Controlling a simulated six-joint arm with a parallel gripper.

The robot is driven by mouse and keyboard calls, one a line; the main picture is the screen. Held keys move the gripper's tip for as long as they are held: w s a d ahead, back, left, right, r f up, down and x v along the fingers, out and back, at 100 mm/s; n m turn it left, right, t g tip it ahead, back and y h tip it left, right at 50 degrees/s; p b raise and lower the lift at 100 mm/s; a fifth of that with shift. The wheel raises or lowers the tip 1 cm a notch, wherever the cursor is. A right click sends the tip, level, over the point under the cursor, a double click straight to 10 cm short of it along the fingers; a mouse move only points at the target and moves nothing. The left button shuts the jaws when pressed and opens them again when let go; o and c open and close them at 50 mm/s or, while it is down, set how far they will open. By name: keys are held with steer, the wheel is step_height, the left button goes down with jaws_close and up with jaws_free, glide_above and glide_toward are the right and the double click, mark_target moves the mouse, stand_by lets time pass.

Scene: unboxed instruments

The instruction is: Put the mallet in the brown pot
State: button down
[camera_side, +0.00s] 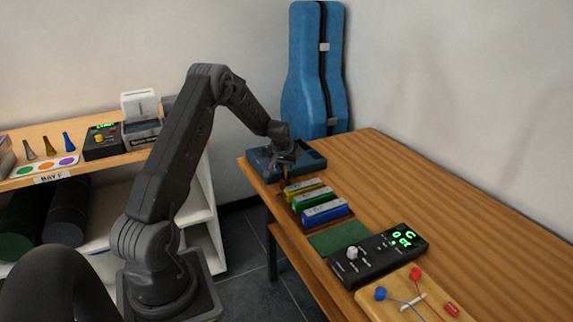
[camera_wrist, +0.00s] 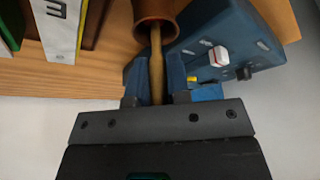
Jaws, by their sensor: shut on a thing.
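My gripper (camera_wrist: 157,88) is shut on the mallet (camera_wrist: 157,62), a thin tan wooden stick, in the wrist view. The stick runs from between the fingers up to the mouth of the brown pot (camera_wrist: 152,12), and its far end is out of sight there. How deep it sits in the pot I cannot tell. The mallet and pot are too small and covered to make out clearly there.
The blue box (camera_side: 258,163), with knobs in the wrist view (camera_wrist: 207,50), is close beside the pot. Yellow, green and blue bars (camera_side: 325,209) lie in front, then a black device (camera_side: 377,256) and a wired board (camera_side: 400,300). The table's right side is clear.

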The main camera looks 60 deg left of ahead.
steer(key=c, duration=1)
jaws_free()
steer(key=v, duration=1.4)
steer(key=d+r+m+t, duration=0.1)
steer(key=d+r, duration=0.2)
steer(key=d, duration=0.3)
steer(key=d+r+m, duration=0.1)
steer(key=d+r, duration=0.3)
steer(key=d, duration=0.2)
steer(key=s+d+r+m+h, duration=0.1)
steer(key=s+d+m, duration=0.2)
steer(key=s+d, duration=0.7)
steer(key=s+d+r+m+t+h, duration=0.1)
steer(key=s+d+m, duration=0.3)
steer(key=s+d, duration=0.6)
steer(key=d+r+h, duration=0.1)
steer(key=d, duration=0.3)
